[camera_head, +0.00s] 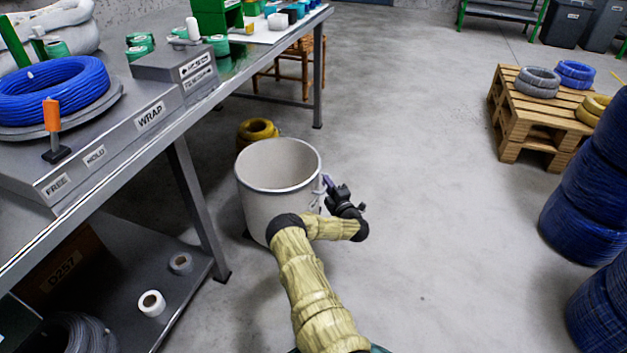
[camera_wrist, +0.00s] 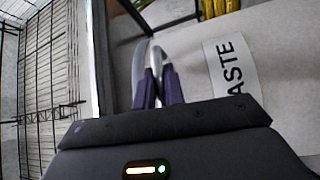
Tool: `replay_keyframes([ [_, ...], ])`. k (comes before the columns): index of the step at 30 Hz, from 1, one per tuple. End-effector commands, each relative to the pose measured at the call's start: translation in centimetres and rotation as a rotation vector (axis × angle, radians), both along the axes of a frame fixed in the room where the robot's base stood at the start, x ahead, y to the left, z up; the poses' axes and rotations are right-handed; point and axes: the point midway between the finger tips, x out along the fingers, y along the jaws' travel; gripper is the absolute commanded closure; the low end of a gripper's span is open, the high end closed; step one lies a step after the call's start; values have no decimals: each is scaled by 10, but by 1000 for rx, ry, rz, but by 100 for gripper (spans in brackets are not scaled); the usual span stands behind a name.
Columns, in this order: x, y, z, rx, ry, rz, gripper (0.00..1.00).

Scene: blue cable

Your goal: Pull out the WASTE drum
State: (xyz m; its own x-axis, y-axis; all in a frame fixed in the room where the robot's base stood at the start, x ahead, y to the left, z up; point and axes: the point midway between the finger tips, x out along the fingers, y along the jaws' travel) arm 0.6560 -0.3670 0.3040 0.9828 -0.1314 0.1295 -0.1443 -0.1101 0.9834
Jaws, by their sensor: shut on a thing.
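The WASTE drum (camera_head: 262,205) is a pale grey, open-topped cylinder on the concrete floor beside the workbench. Its near left side is close to the bench leg. My gripper (camera_head: 327,182) is at the drum's right side, just below the rim. In the wrist view my gripper (camera_wrist: 158,88) is shut on the drum's metal handle (camera_wrist: 153,52), a bent bar between the dark fingers. The drum's white label (camera_wrist: 231,66) shows the letters "ASTE". The drum's inside looks empty where visible, and its base is partly hidden by my arm.
The workbench (camera_head: 150,125) with a blue cable coil (camera_head: 52,85) runs along the left, its leg (camera_head: 197,205) near the drum. A yellow coil (camera_head: 257,130) lies behind the drum. A pallet stack (camera_head: 535,125) and blue coils (camera_head: 585,215) stand right. The floor between is clear.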

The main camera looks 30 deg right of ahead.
Motion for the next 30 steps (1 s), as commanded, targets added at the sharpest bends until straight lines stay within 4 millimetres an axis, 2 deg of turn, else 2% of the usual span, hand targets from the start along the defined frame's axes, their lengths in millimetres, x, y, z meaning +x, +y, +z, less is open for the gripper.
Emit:
replay_keyframes([
  [6,-21,-13,-1,2,3,9,100],
  [18,-24,-15,-3,2,2,11,100],
  [19,-24,-15,-3,2,2,11,87],
  [22,-24,-15,-2,1,2,9,68],
  [30,-25,-18,-1,1,1,3,68],
])
